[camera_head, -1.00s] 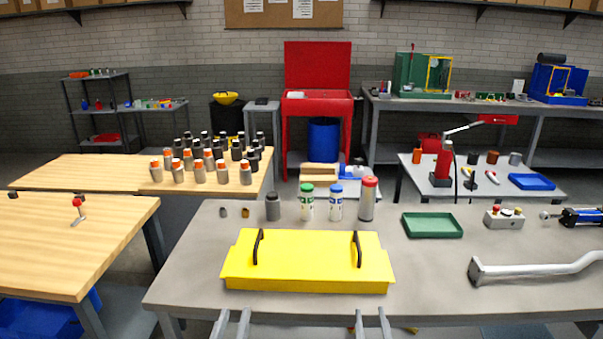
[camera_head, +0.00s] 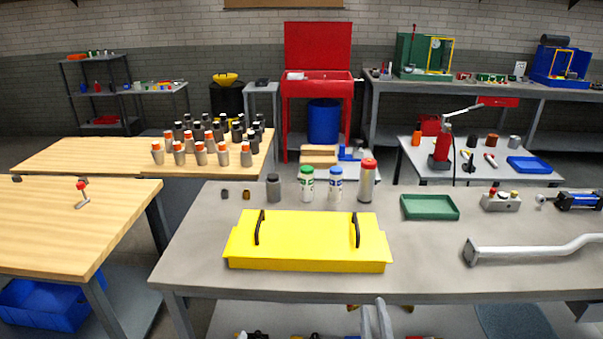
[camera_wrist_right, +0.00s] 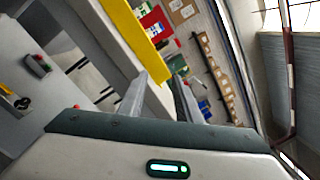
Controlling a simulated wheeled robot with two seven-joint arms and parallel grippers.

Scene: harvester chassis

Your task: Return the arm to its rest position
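My right gripper (camera_head: 373,306) shows at the bottom edge of the head view, in front of the grey workbench (camera_head: 420,287). Its two grey fingers stand apart with nothing between them. The right wrist view also shows the right gripper (camera_wrist_right: 160,80) with its fingers apart and empty. My left gripper is out of view. A yellow cover (camera_head: 310,238) with two black handles lies on the workbench, beyond the right gripper and apart from it.
Several bottles stand behind the cover, including a red-capped one (camera_head: 367,182). A green tray (camera_head: 429,207) and a grey bent pipe (camera_head: 540,250) lie to the right. A wooden table (camera_head: 70,240) stands at the left. The bench's near left corner is clear.

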